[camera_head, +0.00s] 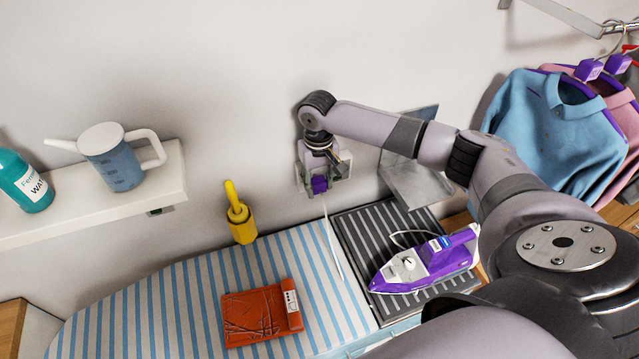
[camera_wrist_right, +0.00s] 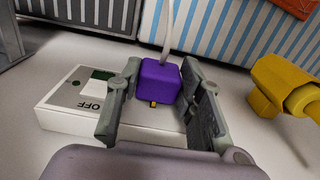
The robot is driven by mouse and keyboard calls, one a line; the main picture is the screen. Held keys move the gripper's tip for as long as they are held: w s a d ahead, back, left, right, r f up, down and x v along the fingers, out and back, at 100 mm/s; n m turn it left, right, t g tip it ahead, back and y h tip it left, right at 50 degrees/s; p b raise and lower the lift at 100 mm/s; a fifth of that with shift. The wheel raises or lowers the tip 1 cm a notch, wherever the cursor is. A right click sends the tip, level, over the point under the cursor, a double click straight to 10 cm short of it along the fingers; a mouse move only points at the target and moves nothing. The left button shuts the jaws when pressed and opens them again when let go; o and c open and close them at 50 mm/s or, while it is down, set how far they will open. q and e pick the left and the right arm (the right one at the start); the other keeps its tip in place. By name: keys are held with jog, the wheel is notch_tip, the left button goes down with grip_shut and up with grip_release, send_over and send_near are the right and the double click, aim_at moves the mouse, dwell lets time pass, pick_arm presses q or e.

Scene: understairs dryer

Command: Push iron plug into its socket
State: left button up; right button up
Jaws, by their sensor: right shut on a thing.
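The purple iron plug (camera_head: 319,184) is at the wall in the head view, with its pale cord hanging down. In the right wrist view the plug (camera_wrist_right: 160,80) sits between the fingers of my right gripper (camera_wrist_right: 161,100), which is shut on it. A brass pin shows below the plug body, apparently outside the socket. The white wall socket (camera_wrist_right: 70,122), with a switch marked OFF, lies behind the plug and gripper; its holes are hidden. In the head view my right gripper (camera_head: 327,168) partly covers the socket. The purple iron (camera_head: 425,262) rests on a dark ribbed stand. My left gripper is not seen.
A yellow-handled object (camera_head: 240,222) hangs left of the socket. A grey metal panel (camera_head: 415,180) stands to its right. A shelf (camera_head: 80,205) holds a watering can and bottle.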

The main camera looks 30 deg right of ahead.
jog(key=shift+w+d, duration=0.1)
jog(key=shift+w, duration=0.4)
jog(key=o, duration=1.3)
jog(key=shift+c, duration=0.2)
notch_tip(320, 180, up, 12)
jog(key=shift+s, duration=0.1)
